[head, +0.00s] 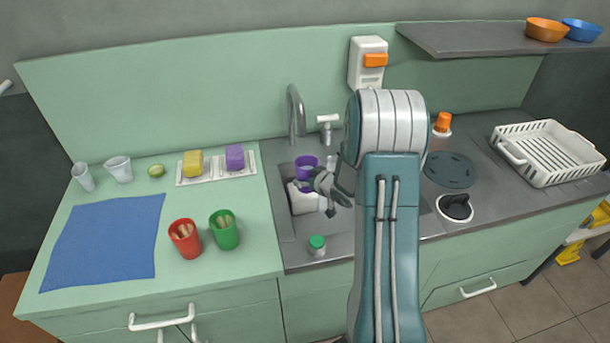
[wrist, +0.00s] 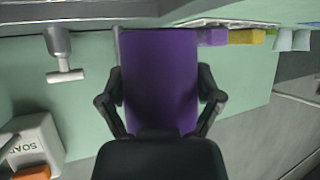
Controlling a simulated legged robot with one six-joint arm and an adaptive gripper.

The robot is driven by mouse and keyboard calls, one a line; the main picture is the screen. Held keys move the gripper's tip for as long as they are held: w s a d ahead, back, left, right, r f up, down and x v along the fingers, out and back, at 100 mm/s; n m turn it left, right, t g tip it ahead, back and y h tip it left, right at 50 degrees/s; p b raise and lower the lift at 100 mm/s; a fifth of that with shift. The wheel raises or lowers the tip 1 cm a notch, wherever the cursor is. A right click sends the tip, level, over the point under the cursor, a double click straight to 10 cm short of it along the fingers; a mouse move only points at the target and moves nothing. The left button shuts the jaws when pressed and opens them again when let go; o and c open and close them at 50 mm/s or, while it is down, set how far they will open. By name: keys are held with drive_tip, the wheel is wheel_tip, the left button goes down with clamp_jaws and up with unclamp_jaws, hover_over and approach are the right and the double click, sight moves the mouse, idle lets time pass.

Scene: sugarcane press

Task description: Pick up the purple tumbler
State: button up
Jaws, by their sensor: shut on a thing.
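The purple tumbler (head: 306,165) shows in the head view above the sink area, just left of my gripper (head: 323,184). In the wrist view the purple tumbler (wrist: 160,75) fills the middle, with a finger of my gripper (wrist: 160,102) against each side. My gripper is shut on it. The tumbler's lower part is partly hidden by my gripper in the head view. I cannot tell from these frames how high it is above the sink.
A white container (head: 303,203) sits in the sink below the tumbler. A green-capped jar (head: 317,246) stands at the front edge. The faucet (head: 296,112) rises behind. Red (head: 185,238) and green (head: 224,230) cups stand left. A white dish rack (head: 547,153) is at right.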

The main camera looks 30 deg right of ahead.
sight(307, 175)
drive_tip(key=shift+s+a+r, duration=0.25)
drive_tip(key=shift+s+r, duration=0.25)
drive_tip(key=shift+s, duration=0.05)
drive_tip(key=shift+s+a+r, duration=0.2)
drive_tip(key=shift+s+r, duration=0.25)
drive_tip(key=shift+s, duration=0.05)
drive_tip(key=shift+s+a, duration=0.2)
drive_tip(key=shift+s, duration=0.8)
idle(1.5)
